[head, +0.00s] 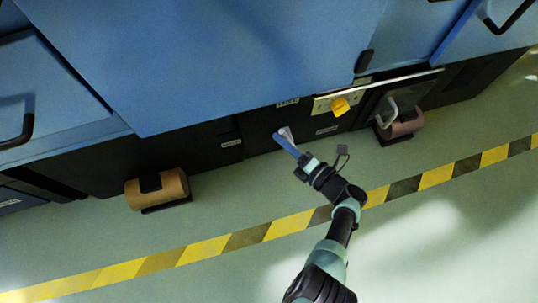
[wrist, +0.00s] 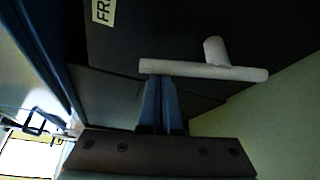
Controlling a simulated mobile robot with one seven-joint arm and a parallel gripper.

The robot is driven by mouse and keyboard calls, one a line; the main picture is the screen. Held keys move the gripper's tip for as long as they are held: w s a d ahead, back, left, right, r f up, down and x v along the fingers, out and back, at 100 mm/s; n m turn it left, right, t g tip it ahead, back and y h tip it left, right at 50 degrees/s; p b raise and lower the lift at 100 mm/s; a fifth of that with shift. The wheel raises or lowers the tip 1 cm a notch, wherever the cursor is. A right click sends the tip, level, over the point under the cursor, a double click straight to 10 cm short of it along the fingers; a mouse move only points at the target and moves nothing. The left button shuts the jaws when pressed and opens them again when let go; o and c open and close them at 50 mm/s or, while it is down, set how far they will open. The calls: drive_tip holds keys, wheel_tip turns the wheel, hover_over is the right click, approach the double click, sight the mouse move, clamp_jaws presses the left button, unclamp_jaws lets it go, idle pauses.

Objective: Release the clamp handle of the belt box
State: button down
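A pale T-shaped handle (wrist: 205,69) stands out from the dark front panel in the wrist view; I take it for the clamp handle. Its bar lies crosswise, with a short stem at the right. It also shows, small and pinkish white, in the head view (head: 286,132). My gripper (head: 290,146) is at this handle. In the wrist view its two blue fingers (wrist: 160,84) are side by side with almost no gap, and their tips meet the lower edge of the bar. The bar runs across both fingers, not between them. Whether they touch it I cannot tell.
A yellow knob (head: 340,106) and a grey loop handle (head: 390,112) are to the right. A brown roll (head: 157,188) and a darker roll (head: 400,124) stick out low. Blue machine panels (head: 240,60) overhang. The floor by the striped line (head: 270,230) is clear.

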drive_tip(key=shift+w+d+r+m+y+b, duration=0.2)
drive_tip(key=shift+d+m+y+b, duration=0.2)
drive_tip(key=shift+d+m, duration=0.2)
drive_tip(key=shift+w+d+r, duration=0.1)
drive_tip(key=shift+w+d, duration=0.05)
drive_tip(key=shift+d, duration=0.25)
idle(0.3)
drive_tip(key=shift+a, duration=0.1)
